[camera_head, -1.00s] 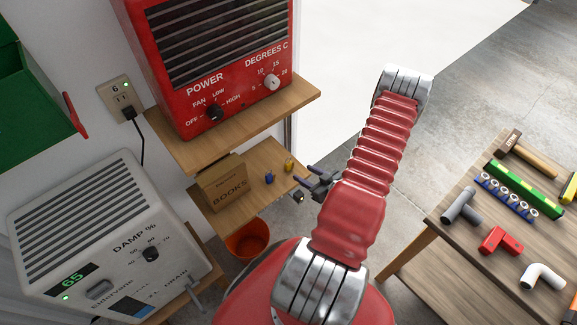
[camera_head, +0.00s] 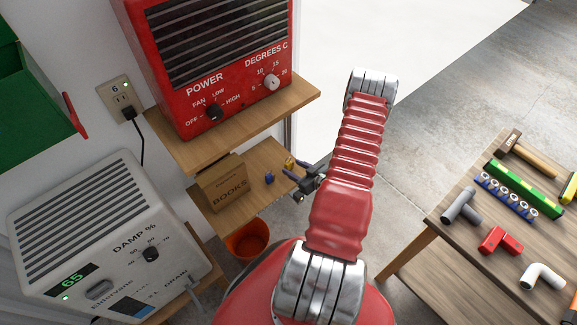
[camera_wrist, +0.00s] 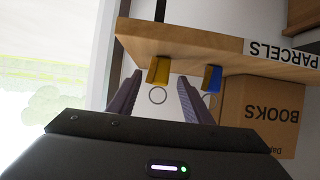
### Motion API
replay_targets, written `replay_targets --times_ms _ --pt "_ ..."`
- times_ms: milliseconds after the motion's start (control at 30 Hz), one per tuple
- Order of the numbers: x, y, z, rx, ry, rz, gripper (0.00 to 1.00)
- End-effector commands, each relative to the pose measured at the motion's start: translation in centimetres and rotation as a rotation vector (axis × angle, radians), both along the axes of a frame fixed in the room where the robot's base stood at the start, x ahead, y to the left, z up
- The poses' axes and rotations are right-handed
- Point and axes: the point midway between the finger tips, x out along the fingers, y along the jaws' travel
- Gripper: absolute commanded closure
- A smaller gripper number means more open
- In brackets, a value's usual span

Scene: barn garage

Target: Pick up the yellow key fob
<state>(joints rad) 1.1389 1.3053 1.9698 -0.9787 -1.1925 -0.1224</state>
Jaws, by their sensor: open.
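The yellow key fob (camera_head: 289,162) is at the right end of the lower wooden shelf, near its edge. In the wrist view the yellow fob (camera_wrist: 159,70) shows against the board, with a ring beside it. My gripper (camera_head: 293,169) is open and empty, right beside the fob. In the wrist view the two fingers of my gripper (camera_wrist: 160,82) lie either side of the yellow fob's line. I cannot tell whether the fob is between the fingertips or just beyond them. A blue fob (camera_head: 269,178) is close by, near one fingertip in the wrist view (camera_wrist: 212,78).
A BOOKS box (camera_head: 225,184) stands on the lower shelf (camera_head: 250,205). An upper shelf (camera_head: 190,153) with a red heater (camera_head: 222,60) is overhead. An orange bucket (camera_head: 247,242) is below. A table (camera_head: 445,235) with tools is at right.

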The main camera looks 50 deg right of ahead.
Motion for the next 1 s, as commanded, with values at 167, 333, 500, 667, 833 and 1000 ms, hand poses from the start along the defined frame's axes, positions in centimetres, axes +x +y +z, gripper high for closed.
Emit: replay_targets --times_ms 167,333,500,667,833,1000 --pt "2.1 0.0 -1.0 -0.001 0.0 0.004 0.55" --pt "3.8 -0.3 -1.8 -0.001 0.0 0.003 0.55" --pt "4.1 -0.4 -2.0 0.0 0.0 0.001 0.55" --pt "4.1 -0.4 -2.0 -0.001 0.0 0.0 0.55" --pt "4.1 -0.4 -1.9 -0.001 0.0 0.0 0.55" --pt "4.1 -0.4 -1.9 -0.001 0.0 0.0 0.6"
